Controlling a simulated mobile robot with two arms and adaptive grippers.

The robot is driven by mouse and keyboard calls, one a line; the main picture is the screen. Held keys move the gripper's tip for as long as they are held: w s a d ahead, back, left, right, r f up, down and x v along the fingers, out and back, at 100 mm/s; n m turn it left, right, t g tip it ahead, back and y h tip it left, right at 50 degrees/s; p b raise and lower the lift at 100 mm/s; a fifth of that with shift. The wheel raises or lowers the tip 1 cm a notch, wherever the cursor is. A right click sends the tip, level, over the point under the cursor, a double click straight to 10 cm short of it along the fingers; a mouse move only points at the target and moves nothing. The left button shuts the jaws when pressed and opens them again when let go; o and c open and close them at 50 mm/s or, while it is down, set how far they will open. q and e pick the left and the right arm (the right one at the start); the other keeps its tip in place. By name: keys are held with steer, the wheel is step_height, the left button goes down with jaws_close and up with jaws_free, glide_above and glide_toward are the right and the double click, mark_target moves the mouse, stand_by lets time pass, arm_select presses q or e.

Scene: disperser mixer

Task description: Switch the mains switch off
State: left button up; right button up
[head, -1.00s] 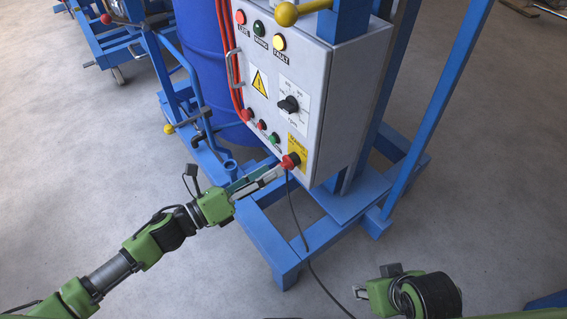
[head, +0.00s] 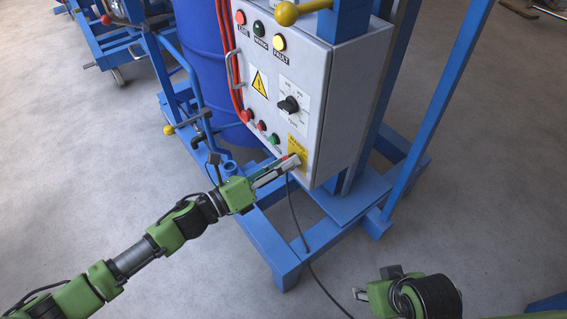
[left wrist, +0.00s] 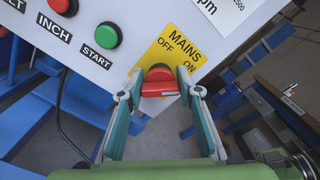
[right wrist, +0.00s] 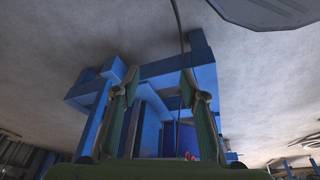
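The mains switch (left wrist: 160,82) is a red knob on a yellow plate (left wrist: 168,48) marked MAINS, OFF and ON, low on the grey control box. In the left wrist view its bar lies roughly across the picture. My left gripper (left wrist: 160,80) has one fingertip at each end of the bar, with little or no gap; whether it presses on the bar is unclear. In the head view the left gripper (head: 292,163) mostly hides the switch. My right gripper (right wrist: 158,72) is open and empty, low at the right of the head view (head: 362,293).
The control box (head: 320,130) carries a black dial (head: 288,104), a green START button (left wrist: 105,34) and a red INCH button (left wrist: 62,5). A blue frame (head: 285,262) stands below, with a dark cable hanging beside it. A blue drum (head: 200,60) stands behind.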

steer(key=shift+r, duration=0.2)
arm_select(q)
steer(key=n+p, duration=0.2)
steer(key=n, duration=0.1)
steer(key=n+p, duration=0.2)
steer(key=n, duration=0.3)
steer(key=shift+w+p, duration=0.1)
steer(key=shift+p, duration=0.3)
steer(key=n+p, duration=0.1)
steer(key=n, duration=0.1)
steer(key=n+p, duration=0.1)
steer(key=n, duration=0.2)
steer(key=n+p, duration=0.1)
steer(key=n, duration=0.2)
steer(key=shift+f, duration=0.25)
steer(key=shift+f+n+p, duration=0.1)
steer(key=shift+n+p, duration=0.3)
steer(key=shift+n, duration=0.7)
arm_select(e)
steer(key=s+f, duration=0.2)
steer(key=f, duration=0.9)
steer(key=s+f+g, duration=0.1)
steer(key=s+f, duration=0.1)
steer(key=f, duration=0.9)
steer(key=shift+d+f+g, duration=0.15)
steer(key=shift+g, duration=0.15)
arm_select(q)
steer(key=o, duration=1.1)
